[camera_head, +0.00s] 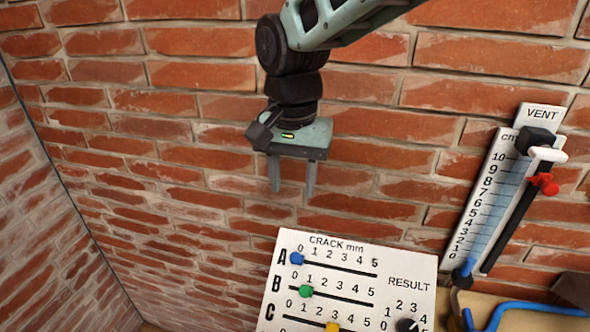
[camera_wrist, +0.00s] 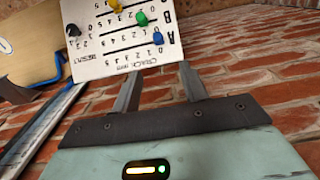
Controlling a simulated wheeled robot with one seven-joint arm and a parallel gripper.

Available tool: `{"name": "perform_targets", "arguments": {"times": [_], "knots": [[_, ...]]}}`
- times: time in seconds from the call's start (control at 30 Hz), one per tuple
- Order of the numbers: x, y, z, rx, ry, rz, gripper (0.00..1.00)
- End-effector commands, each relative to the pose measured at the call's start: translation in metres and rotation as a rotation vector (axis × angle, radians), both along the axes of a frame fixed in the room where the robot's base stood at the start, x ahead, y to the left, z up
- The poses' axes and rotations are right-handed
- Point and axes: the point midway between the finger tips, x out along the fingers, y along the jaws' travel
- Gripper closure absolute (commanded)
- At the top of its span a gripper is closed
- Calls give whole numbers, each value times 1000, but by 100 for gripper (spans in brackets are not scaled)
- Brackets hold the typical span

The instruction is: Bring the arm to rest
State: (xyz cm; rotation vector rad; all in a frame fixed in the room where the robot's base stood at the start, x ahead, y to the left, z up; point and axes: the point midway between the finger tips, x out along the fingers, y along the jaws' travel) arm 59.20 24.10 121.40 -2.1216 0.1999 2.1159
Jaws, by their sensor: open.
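My gripper (camera_head: 292,190) hangs from the arm in the upper middle of the head view, in front of the brick wall. Its two fingers point down, apart and with nothing between them. In the wrist view the fingers (camera_wrist: 160,85) also stand apart and empty, with brick wall behind them. The gripper is above the white crack board and touches nothing that I can see.
The crack board (camera_head: 400,262) has blue, green and yellow sliders and a black result knob. At right a tilted gauge (camera_head: 486,205) carries a VENT label, a red tap (camera_head: 543,184) and a blue tube (camera_head: 520,307). The brick wall (camera_head: 130,190) at left is clear.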

Motion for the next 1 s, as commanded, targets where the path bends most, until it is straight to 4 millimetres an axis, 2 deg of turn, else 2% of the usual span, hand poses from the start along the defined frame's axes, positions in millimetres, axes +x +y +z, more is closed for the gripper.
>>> {"name": "perform_targets", "arguments": {"times": [0.07, 0.17, 0.27, 0.5, 0.6, 0.77, 1.0], "knots": [[-5, -7, -1, 10, 8, 21, 56], [-23, -27, -7, 36, 30, 101, 56], [-55, -55, -15, 72, 45, 239, 56], [-147, -127, -44, 97, 11, 621, 56], [-175, -151, -57, 79, -6, 740, 56], [-199, -174, -71, 51, -20, 846, 56], [-203, -178, -73, 46, -22, 871, 56]]}}
